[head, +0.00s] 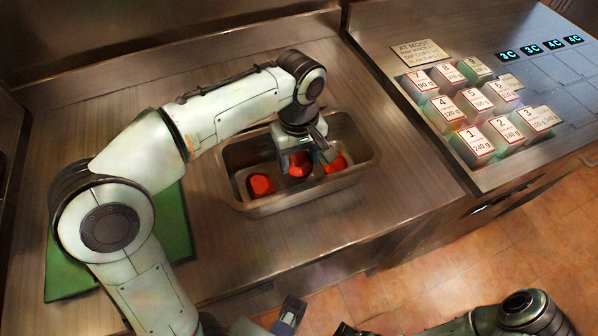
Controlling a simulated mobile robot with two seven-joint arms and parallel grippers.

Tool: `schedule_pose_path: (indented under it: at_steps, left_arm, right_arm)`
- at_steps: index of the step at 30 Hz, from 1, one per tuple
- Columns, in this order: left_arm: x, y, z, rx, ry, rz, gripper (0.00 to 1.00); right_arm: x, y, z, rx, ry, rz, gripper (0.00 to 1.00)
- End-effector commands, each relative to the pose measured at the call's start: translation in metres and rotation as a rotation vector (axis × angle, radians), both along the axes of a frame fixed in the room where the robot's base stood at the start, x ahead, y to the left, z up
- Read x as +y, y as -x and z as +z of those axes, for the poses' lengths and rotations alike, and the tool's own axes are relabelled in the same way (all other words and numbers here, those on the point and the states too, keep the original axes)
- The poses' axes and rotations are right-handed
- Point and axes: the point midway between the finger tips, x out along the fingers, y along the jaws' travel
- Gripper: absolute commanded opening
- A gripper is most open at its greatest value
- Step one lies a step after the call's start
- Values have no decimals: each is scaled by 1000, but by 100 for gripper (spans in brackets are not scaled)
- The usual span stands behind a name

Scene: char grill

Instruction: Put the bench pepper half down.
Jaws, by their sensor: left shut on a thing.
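My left gripper (308,156) reaches down into a steel pan (236,160) set on the counter. It is shut on a red pepper half (299,168), partly hidden by the fingers. I cannot tell whether this half touches the pan floor. Two more red pepper halves lie in the pan: one to the left (261,185) and one to the right (336,163), close beside the gripper. My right gripper (290,314) is low at the bottom edge, away from the pan; its jaws are not clear.
A green board (176,232) lies on the counter at left, partly behind my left arm. At right, numbered blocks with gram labels (478,140) stand on another counter beside a sign (420,52) and several small dark displays (531,49). Bare counter surrounds the pan.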

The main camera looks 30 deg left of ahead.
Motion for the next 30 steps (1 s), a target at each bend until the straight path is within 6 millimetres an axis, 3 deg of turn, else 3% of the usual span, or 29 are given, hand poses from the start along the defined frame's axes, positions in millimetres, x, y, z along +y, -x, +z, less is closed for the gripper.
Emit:
schedule_pose_path:
  at_steps: [12, 25, 26, 27, 28, 30]
  left_arm:
    - [0, 0, -49, 2, -1, -1, 29]
    - [0, 0, -54, 1, -1, -1, 29]
    - [0, 0, -54, 1, -1, -1, 65]
    - [0, 0, -53, 0, 0, -1, 78]
    - [0, 0, -53, 1, -1, -1, 84]
    - [0, 0, -53, 0, 0, -1, 84]
  right_arm:
    - [0, -3, -8, -13, 2, -2, 69]
    - [0, -4, -10, -17, 2, -3, 69]
    - [0, -4, -10, -17, 2, -3, 69]
    - [0, -4, -9, -17, 2, -3, 69]
    - [0, -4, -9, -17, 2, -3, 69]
    - [0, -4, -9, -17, 2, -3, 69]
